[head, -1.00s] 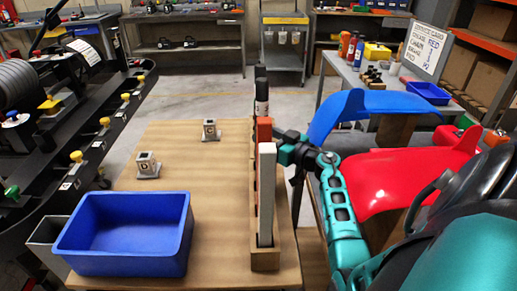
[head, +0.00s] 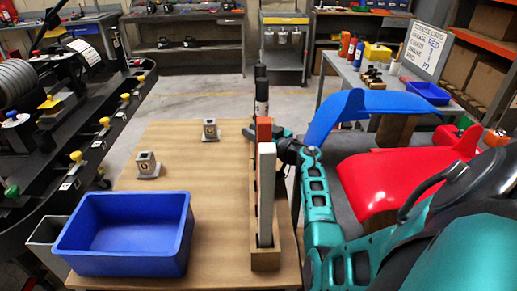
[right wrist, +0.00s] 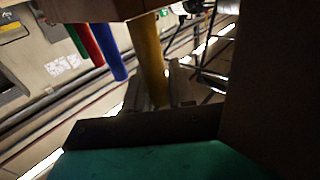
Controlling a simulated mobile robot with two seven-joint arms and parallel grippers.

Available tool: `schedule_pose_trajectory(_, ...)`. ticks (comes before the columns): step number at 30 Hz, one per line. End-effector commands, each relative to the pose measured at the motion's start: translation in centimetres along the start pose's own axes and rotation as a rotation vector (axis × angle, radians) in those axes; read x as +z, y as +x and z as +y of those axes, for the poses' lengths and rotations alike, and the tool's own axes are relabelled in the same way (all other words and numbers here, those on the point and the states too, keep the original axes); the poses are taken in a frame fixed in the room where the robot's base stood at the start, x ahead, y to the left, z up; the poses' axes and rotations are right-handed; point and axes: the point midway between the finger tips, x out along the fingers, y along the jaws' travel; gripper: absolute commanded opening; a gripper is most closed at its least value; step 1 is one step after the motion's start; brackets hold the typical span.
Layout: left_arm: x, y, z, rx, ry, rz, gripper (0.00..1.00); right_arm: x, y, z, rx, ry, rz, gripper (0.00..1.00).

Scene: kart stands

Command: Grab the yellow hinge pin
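A yellow rod (right wrist: 147,50), which looks like the yellow hinge pin, shows in the right wrist view. Its far end lies by the wooden piece at the top, and its near end is at my right gripper (right wrist: 165,98). I cannot tell whether the fingers touch it. In the head view I do not make out the rod. There my right gripper (head: 268,133) is beside the wooden rack (head: 265,260), partly hidden behind the upright red-orange bar (head: 264,130) and pale bar (head: 266,190). My left gripper is not in view.
Green (right wrist: 75,40), red (right wrist: 90,42) and blue (right wrist: 110,50) rods show beside the yellow one. A blue bin (head: 120,265) and two small metal blocks (head: 147,165) are on the table. Red (head: 375,185) and blue (head: 375,103) panels stand right of my arm.

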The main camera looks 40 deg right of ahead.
Motion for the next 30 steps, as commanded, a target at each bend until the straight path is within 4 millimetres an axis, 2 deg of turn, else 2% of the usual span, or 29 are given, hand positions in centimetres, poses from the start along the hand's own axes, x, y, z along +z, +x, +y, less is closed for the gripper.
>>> schedule_pose_trajectory(1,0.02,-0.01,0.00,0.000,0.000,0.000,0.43,0.01,-0.01,0.00,0.000,0.000,0.000,0.16)
schedule_pose_trajectory(6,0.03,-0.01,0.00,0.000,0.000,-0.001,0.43,0.01,-0.02,0.00,0.000,0.000,0.000,0.00)
schedule_pose_trajectory(23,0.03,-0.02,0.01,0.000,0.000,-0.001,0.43,-0.10,0.01,0.06,0.000,-0.001,0.001,0.00)
schedule_pose_trajectory(30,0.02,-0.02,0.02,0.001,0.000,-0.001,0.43,-0.86,0.32,0.60,-0.001,-0.001,0.002,0.00)
